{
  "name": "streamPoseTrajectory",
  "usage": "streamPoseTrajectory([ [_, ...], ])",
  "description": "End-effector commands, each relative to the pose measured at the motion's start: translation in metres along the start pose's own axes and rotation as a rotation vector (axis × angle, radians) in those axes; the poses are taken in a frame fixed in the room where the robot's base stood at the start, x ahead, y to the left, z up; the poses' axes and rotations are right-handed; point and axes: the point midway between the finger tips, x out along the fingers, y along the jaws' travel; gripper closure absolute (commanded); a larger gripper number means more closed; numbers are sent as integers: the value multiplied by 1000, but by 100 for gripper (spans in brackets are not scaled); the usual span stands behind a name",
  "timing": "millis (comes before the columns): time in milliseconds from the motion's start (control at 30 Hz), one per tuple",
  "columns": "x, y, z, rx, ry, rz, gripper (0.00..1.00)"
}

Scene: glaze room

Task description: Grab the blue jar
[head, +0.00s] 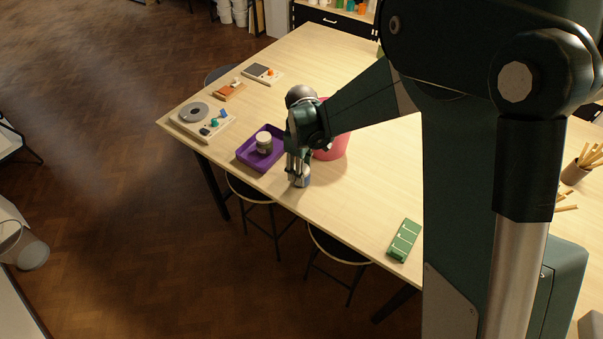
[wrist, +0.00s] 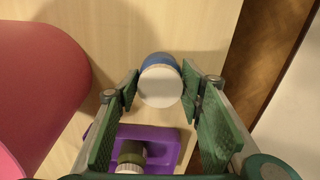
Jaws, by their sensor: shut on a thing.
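The blue jar (wrist: 160,62) with a white lid is upright between the fingers of my gripper (wrist: 161,88) in the wrist view. The fingers are shut on its sides. In the head view my gripper (head: 298,180) points down near the table's front edge, and a bit of the blue jar (head: 306,177) shows beside the fingers. The jar appears to be at the table top; whether it touches it I cannot tell.
A purple tray (head: 246,156) holding another jar (head: 264,143) is just left of my gripper. A red-pink bin (head: 335,146) stands close behind it. A green box (head: 404,240) lies to the right on the table (head: 350,215), with clear surface between.

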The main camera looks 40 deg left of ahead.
Motion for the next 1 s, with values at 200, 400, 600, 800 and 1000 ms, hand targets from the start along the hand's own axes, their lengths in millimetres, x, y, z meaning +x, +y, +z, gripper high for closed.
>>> streamPoseTrajectory([
  [200, -11, 0, 0, 0, 0, 0, 78],
  [400, -32, 0, 0, 0, 0, 0, 78],
  [600, -60, 0, 0, 0, 0, 0, 78],
  [800, -85, 0, 0, 0, 0, 0, 78],
  [1000, -98, 0, 0, 0, 0, 0, 78],
])
